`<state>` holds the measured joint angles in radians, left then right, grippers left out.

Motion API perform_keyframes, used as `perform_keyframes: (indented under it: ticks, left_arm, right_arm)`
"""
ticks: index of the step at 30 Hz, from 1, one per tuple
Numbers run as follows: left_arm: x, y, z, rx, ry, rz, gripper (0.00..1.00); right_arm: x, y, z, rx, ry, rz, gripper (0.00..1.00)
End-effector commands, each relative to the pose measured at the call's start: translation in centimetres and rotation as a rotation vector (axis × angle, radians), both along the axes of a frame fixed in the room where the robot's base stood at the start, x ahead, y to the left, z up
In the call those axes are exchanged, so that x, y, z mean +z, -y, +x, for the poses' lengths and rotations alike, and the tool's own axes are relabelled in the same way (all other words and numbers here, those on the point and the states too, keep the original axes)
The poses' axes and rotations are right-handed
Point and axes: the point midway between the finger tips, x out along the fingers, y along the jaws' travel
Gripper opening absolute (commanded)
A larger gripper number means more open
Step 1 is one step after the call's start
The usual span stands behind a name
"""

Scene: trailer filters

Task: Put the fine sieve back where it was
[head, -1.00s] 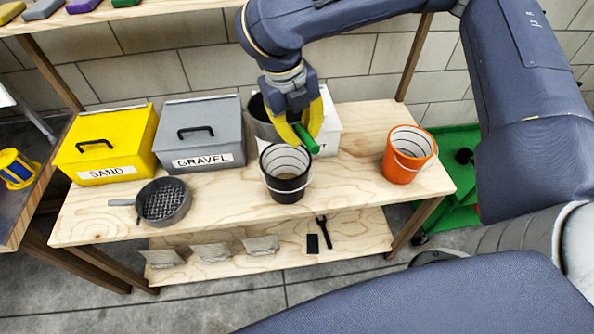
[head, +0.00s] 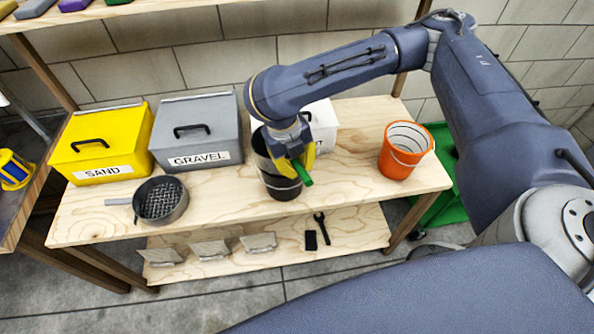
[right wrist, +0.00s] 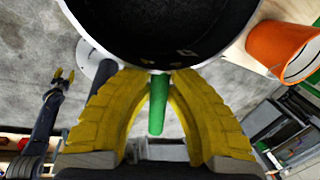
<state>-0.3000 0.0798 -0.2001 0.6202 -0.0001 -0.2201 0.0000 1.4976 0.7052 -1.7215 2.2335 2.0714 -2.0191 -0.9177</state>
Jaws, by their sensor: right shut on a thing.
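My right gripper (head: 302,160) is shut on the green handle (head: 302,172) of a dark round sieve (head: 262,148). The sieve is held over the black bucket (head: 284,188) and hides most of its mouth; I cannot tell if they touch. In the right wrist view the green handle (right wrist: 158,105) stands between the yellow fingers and the dark pan (right wrist: 165,28) fills the top. A second sieve (head: 160,200), with a coarse mesh and grey handle, lies on the bench at left. My left gripper (right wrist: 63,75) shows small in the right wrist view, its fingers apart.
The yellow SAND box (head: 100,140) and grey GRAVEL box (head: 197,130) stand at the back left. A white box (head: 323,125) is partly hidden behind my arm. An orange bucket (head: 405,150) stands at right. The bench (head: 225,195) is bare between coarse sieve and black bucket.

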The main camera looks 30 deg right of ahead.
Motion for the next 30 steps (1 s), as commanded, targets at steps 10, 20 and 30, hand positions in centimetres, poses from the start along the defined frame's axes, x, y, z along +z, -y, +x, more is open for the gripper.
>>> perform_keyframes:
  ticks: [10, 20, 30]
  left_arm:
    - [0.0, 0.0, 0.0, 0.000, 0.000, 0.000, 0.44]
    - [0.0, 0.0, 0.0, 0.000, 0.000, 0.000, 0.44]
    - [0.0, 0.0, 0.0, 0.000, 0.000, 0.000, 0.44]
  right_arm:
    - [-2.8, 0.0, 0.0, 0.000, -0.001, 0.000, 0.00]
    - [-2.8, 0.0, 0.0, 0.000, -0.001, 0.000, 0.29]
    - [-2.8, 0.0, 0.0, 0.000, -0.001, 0.000, 0.37]
